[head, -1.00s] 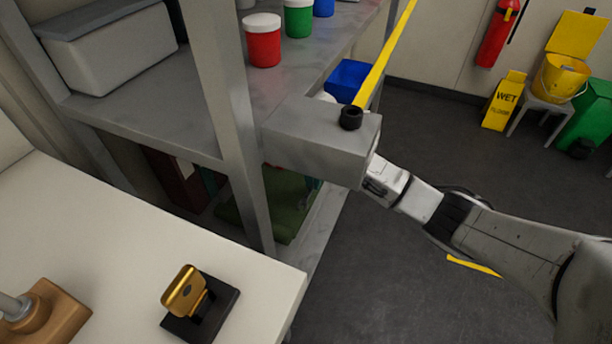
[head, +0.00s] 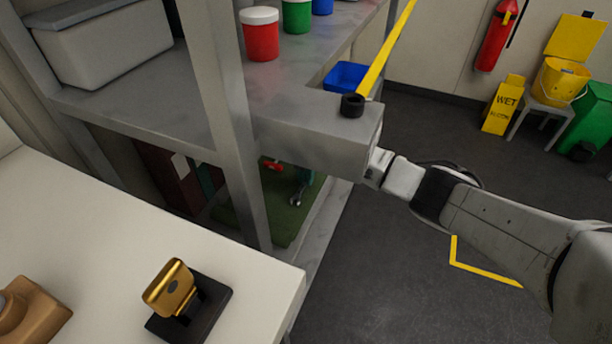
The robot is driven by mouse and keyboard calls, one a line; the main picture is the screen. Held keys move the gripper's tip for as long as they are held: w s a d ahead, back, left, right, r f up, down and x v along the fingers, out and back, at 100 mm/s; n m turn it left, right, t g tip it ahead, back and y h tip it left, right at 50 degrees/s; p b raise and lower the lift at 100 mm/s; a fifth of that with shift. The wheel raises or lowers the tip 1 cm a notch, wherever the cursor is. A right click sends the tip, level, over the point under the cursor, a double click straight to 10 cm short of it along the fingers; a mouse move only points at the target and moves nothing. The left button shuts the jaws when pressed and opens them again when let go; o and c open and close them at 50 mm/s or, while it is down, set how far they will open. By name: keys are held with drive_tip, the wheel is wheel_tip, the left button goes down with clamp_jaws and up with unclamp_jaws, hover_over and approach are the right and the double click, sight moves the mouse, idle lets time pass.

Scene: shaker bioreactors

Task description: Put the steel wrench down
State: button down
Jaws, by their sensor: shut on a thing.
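The steel wrench (head: 296,200) shows only as a small silver end beneath the grey shelf, over a green mat (head: 283,222). My gripper (head: 302,184) shows in small part just above it, as a teal and dark shape, and is shut on the wrench. The shelf's thick front corner hides most of my gripper and the wrist behind it. I cannot tell whether the wrench touches the mat.
The grey shelf (head: 320,128) and its post (head: 232,140) stand close around my arm. A red thing (head: 271,165) lies under the shelf. A white table (head: 110,230) with a gold-topped device (head: 170,288) is at left.

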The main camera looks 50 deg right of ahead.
drive_tip(key=shift+f, duration=0.15)
drive_tip(key=c, duration=1.1)
unclamp_jaws()
drive_tip(key=shift+r+p, duration=1.15)
drive_tip(key=shift+r, duration=2.8)
